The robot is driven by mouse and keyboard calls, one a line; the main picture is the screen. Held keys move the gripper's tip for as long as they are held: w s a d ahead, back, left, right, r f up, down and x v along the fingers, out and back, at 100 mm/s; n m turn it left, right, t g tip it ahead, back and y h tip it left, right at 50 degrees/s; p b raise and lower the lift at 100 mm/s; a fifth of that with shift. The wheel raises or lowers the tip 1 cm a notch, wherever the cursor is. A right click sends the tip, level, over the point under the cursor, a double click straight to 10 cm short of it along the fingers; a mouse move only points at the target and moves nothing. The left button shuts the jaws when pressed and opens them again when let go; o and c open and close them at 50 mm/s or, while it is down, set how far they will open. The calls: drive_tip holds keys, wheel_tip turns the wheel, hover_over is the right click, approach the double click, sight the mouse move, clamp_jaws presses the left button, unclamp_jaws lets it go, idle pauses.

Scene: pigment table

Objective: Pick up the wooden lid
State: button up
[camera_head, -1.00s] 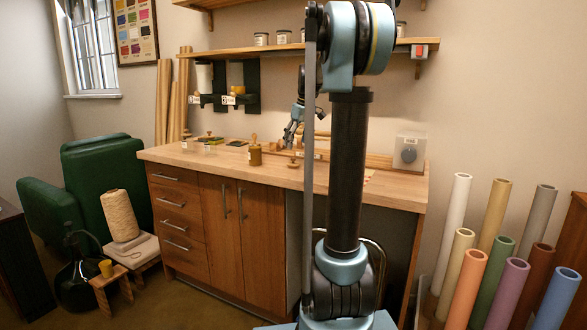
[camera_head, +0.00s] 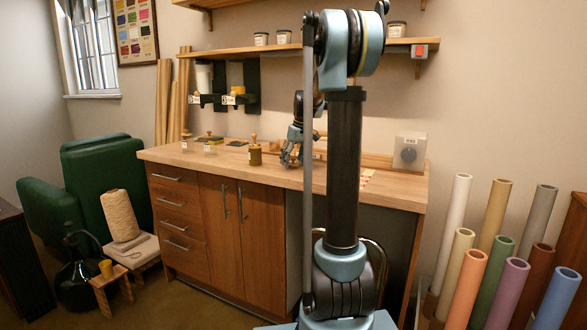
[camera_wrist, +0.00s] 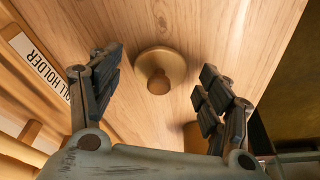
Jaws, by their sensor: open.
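The wooden lid (camera_wrist: 160,72) is a round, light-brown disc with a knob in its middle. It lies on the wooden counter (camera_wrist: 215,30) in the wrist view. My gripper (camera_wrist: 158,88) is open, with one dark finger on each side of the lid and clear gaps between. The fingers do not visibly touch it. In the head view my gripper (camera_head: 290,158) is low over the counter, right of an olive-brown jar (camera_head: 255,152). The lid is hidden behind my gripper there.
A brown round thing (camera_wrist: 195,135) shows partly below the right finger. Small jars (camera_head: 210,146) stand on the counter's left. A grey box (camera_head: 409,152) stands at the right end.

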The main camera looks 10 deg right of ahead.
drive_tip(key=c, duration=0.9)
